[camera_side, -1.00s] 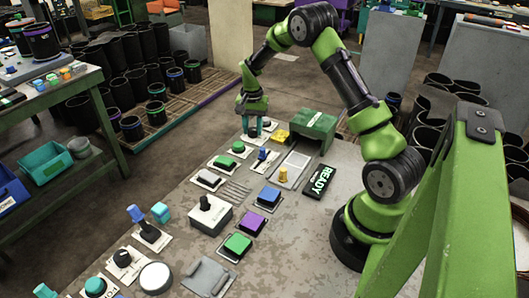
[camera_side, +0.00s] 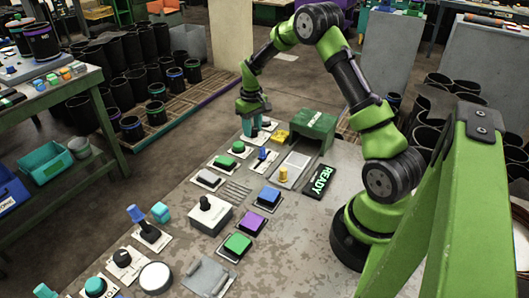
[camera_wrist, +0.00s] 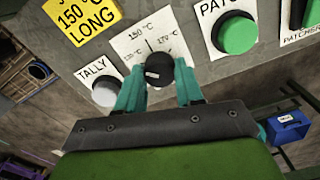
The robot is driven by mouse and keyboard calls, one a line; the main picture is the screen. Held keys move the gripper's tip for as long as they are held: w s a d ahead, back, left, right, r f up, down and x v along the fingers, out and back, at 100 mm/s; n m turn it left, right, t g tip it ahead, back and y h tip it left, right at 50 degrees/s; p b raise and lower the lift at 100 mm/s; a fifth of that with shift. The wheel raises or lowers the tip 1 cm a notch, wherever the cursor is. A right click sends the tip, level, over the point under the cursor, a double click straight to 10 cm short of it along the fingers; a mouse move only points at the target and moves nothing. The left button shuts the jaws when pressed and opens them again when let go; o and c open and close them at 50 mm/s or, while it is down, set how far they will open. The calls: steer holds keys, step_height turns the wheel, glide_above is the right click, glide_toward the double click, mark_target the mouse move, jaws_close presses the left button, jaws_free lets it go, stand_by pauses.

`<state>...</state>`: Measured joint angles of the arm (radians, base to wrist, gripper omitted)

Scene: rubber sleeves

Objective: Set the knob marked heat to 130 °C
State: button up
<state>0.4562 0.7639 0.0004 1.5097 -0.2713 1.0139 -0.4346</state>
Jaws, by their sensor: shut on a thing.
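The black knob (camera_wrist: 172,71) sits on a white dial plate (camera_wrist: 133,48) in the wrist view. The plate has tick marks and printed temperatures; 150 °C and 170 °C can be read, and part of the scale is hidden. A small pale mark shows on the knob's left side; I cannot tell exactly which value it points to. My gripper (camera_wrist: 160,92) has its teal fingers shut on the knob from both sides. In the side view my gripper (camera_side: 255,130) is down at the far end of the bench, and its fingers mostly hide the knob.
A yellow sign (camera_wrist: 82,20) reads 150 °C LONG. A white TALLY button (camera_wrist: 105,91) is left of the dial and a green button (camera_wrist: 236,34) right of it.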

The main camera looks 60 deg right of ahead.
steer(key=shift+r+n, duration=0.1)
steer(key=shift+n, duration=1.1)
steer(key=o, duration=1)
steer(key=shift+o, duration=0.2)
step_height(320, 180, up, 17)
